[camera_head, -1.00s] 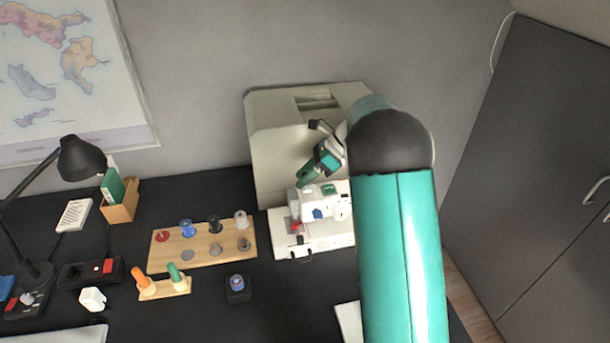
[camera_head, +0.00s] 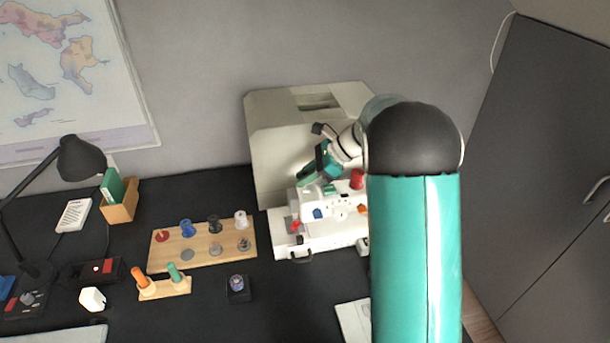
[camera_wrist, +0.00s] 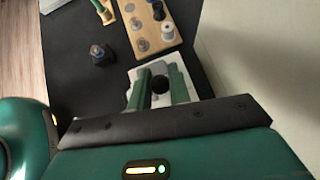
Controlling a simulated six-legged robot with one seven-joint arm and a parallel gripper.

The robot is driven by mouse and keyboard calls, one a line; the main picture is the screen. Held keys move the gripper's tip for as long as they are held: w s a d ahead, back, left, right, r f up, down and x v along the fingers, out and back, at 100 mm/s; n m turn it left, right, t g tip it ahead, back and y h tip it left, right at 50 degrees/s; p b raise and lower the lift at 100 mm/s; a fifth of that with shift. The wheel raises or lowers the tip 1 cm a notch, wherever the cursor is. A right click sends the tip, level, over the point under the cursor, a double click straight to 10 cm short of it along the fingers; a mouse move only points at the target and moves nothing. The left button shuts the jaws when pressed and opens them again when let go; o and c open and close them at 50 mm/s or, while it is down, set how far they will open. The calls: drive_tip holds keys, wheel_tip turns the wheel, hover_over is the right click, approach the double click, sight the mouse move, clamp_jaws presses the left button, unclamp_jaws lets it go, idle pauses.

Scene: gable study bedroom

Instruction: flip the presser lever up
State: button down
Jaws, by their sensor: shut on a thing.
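The white sewing machine (camera_head: 334,213) stands on the black desk, in front of a large cream case. My gripper (camera_head: 304,180) reaches down from the upper right to the machine's back left side, its green fingers at the head's top edge. In the wrist view my gripper (camera_wrist: 160,75) has its two green fingers on either side of a dark round piece (camera_wrist: 160,84), over the white machine. This piece seems to be the presser lever's end. The rest of the lever is hidden, so I cannot tell its angle.
The cream case (camera_head: 268,140) stands close behind the machine. A red spool (camera_head: 357,179) sits on the machine's top beside my arm. A wooden spool board (camera_head: 203,240) and a small dark block (camera_head: 238,290) lie to the left.

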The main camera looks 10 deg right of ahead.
drive_tip(key=t, duration=0.1)
drive_tip(key=s+n+t, duration=0.1)
drive_tip(key=t, duration=0.1)
drive_tip(key=shift+s+r+n, duration=0.2)
drive_tip(key=shift+s+n, duration=0.05)
drive_tip(key=shift+n, duration=0.05)
drive_tip(key=s+n+t, duration=0.1)
drive_tip(key=n+t+y, duration=0.1)
drive_tip(key=t, duration=0.1)
drive_tip(key=shift+s+f, duration=0.2)
drive_tip(key=shift+s, duration=0.15)
drive_tip(key=shift+n, duration=0.3)
drive_tip(key=c, duration=1.3)
unclamp_jaws()
drive_tip(key=shift+c, duration=0.2)
drive_tip(key=v, duration=1.4)
drive_tip(key=shift+s+f, duration=0.15)
drive_tip(key=shift+f, duration=0.1)
